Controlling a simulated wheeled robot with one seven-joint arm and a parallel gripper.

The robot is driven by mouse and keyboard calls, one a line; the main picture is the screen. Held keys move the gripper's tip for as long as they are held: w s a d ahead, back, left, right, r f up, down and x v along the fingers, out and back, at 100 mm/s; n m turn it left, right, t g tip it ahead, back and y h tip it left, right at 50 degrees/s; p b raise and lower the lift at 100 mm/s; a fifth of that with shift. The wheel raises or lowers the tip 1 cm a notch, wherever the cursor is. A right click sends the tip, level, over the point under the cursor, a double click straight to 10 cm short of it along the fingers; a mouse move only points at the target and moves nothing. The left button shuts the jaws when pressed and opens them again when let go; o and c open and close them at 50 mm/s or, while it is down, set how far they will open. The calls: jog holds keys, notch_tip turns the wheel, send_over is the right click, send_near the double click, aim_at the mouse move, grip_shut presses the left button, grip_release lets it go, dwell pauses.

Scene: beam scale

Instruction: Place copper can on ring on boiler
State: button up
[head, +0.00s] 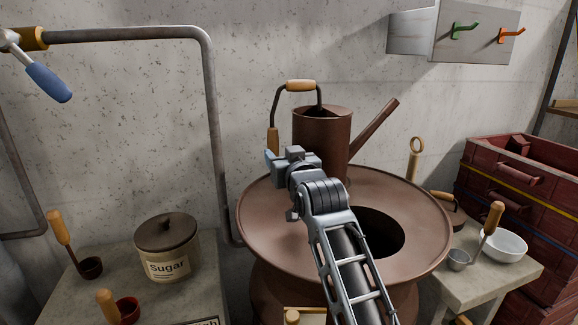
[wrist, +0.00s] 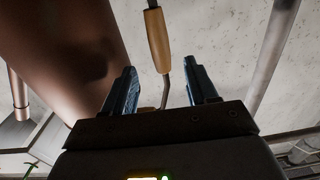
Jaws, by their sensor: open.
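The copper can (head: 322,135) is a brown cylinder with a straight spout to the right. It stands upright at the back of the boiler's (head: 262,215) broad round top. Its bent handle has wooden grips on top (head: 300,86) and at the left side. The boiler top has a dark round opening (head: 378,232), its ring edge partly hidden by my arm. My gripper (head: 275,160) is open at the can's left, near the lower end of the handle. In the wrist view, the wooden grip (wrist: 158,40) and its rod appear between and beyond my fingers (wrist: 160,88); the can's body (wrist: 65,55) fills the left.
A sugar pot (head: 168,250) and ladles stand on the left table. A grey pipe (head: 212,130) rises left of the boiler. On the right are a small table with a white bowl (head: 503,245) and dark red crates (head: 515,200). A concrete wall is close behind.

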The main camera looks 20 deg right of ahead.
jog(key=s, duration=0.4)
jog(key=shift+s+d, duration=0.1)
jog(key=shift+s, duration=0.05)
